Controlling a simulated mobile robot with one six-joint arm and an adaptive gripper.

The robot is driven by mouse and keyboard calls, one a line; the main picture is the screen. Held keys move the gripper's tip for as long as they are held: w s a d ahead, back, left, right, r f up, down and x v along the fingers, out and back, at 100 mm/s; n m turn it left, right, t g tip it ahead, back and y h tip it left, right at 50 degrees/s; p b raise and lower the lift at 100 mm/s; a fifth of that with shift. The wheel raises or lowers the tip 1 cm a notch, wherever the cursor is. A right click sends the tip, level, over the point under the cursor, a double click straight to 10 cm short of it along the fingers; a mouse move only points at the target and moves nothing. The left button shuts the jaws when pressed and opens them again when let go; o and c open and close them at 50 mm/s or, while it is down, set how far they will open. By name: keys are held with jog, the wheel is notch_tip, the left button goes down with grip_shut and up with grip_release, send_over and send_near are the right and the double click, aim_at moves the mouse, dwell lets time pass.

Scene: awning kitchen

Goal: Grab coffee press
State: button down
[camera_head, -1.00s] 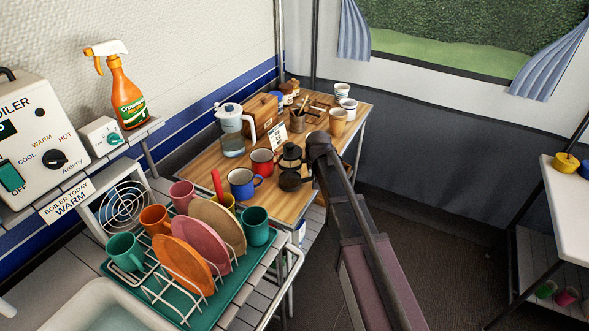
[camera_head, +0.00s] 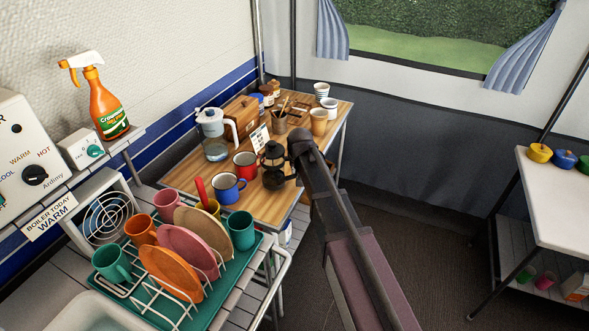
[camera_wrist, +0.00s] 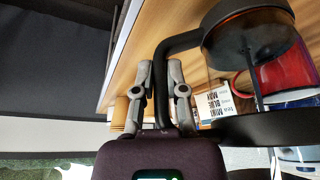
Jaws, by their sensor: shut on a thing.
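The coffee press (camera_head: 274,168) is black with a dark glass body and a knobbed lid, and stands out near the right front part of the wooden table. In the wrist view the press (camera_wrist: 250,40) is seen close up, with its black handle between my fingers. My gripper (camera_wrist: 162,75) is shut on that handle. In the head view my arm comes from the lower right and its end is beside the press, hiding the fingers. I cannot tell whether the press touches the tabletop.
A red mug (camera_head: 245,164) and a blue mug (camera_head: 228,187) stand left of the press. Behind are a menu card (camera_head: 260,138), a filter jug (camera_head: 214,135) and paper cups (camera_head: 318,120). A dish rack (camera_head: 170,285) fills the front left. Floor right of the table is clear.

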jog(key=shift+r+p, duration=0.75)
jog(key=shift+r, duration=0.2)
jog(key=s+d, duration=0.3)
jog(key=d, duration=0.4)
jog(key=s+d+r+p, duration=0.1)
jog(key=s+d, duration=0.2)
jog(key=d, duration=0.4)
jog(key=shift+s+d+r, duration=0.15)
jog(key=shift+s, duration=0.15)
jog(key=shift+d, duration=0.1)
dwell(0.5)
